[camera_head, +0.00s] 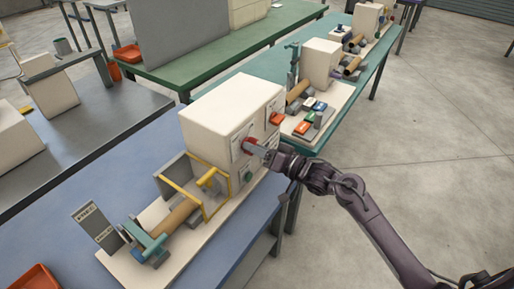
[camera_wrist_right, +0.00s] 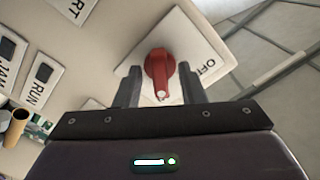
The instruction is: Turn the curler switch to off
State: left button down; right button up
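The red curler switch (camera_wrist_right: 160,70) sits on a white plate marked OFF (camera_wrist_right: 205,68) in the right wrist view. Its narrow end with a pale tip points toward the gripper side of the picture, and the OFF label lies to its right. My right gripper (camera_wrist_right: 160,86) is open, with one finger on each side of the switch and small gaps showing. In the head view, my right gripper (camera_head: 256,150) is at the front of the cream machine box (camera_head: 225,110), at a red knob (camera_head: 249,145) that it partly covers. My left gripper is not in view.
A second red knob (camera_head: 276,118) is on the same box face, with a green button (camera_head: 248,177) lower down. A yellow frame (camera_head: 205,200) and a brown roll (camera_head: 180,217) stand left of my gripper. The floor at right (camera_head: 440,130) is clear.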

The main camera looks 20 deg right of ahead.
jog(key=shift+c, duration=0.3)
grip_shut()
jog(key=shift+n, duration=0.3)
jog(key=shift+f+n+b, duration=0.1)
jog(key=shift+n+b, duration=3.3)
jog(key=shift+n, duration=4.4)
